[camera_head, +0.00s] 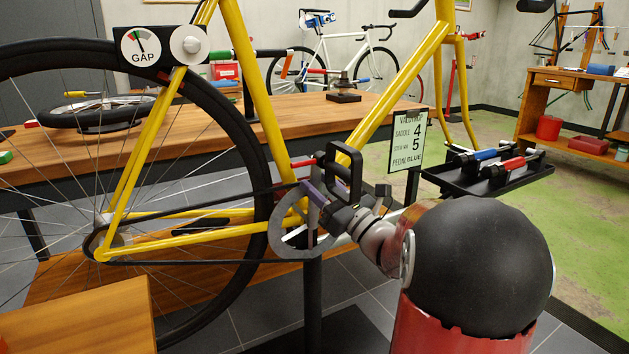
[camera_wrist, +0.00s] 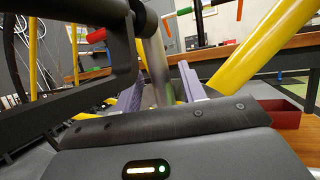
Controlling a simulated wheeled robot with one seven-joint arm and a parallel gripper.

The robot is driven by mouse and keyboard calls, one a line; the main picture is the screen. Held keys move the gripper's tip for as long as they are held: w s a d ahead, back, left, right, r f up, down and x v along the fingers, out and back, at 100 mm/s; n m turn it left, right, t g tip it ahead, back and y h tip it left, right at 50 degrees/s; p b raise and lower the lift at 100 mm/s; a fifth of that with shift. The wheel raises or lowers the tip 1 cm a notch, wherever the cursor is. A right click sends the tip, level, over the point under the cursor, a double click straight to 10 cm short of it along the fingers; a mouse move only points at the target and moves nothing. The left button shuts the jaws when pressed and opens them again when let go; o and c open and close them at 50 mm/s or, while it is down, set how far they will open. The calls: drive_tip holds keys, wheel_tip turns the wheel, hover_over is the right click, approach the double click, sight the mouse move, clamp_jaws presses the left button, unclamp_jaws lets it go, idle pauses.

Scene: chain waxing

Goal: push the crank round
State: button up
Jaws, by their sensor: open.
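The yellow bicycle (camera_head: 262,85) stands in the head view, with a grey chainring (camera_head: 281,237) low in its middle. A black loop, which looks like a pedal (camera_head: 356,172), stands just above and right of the chainring; a large black loop also fills the upper left of the wrist view (camera_wrist: 137,40). My gripper (camera_head: 312,200) is at the chainring, beside the pedal. In the wrist view its lilac fingers (camera_wrist: 160,85) are apart, with a grey bar, perhaps the crank (camera_wrist: 155,62), upright between them. I cannot tell whether they touch it.
The chain (camera_head: 180,262) runs left to the rear wheel (camera_head: 262,180). A GAP gauge (camera_head: 143,47) hangs at the upper left. A wooden bench (camera_head: 215,120) stands behind. A black tray (camera_head: 500,178) with blue and red tools and a sign (camera_head: 407,142) stand to the right.

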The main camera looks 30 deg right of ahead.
drive_tip(key=shift+x, duration=0.8)
clamp_jaws()
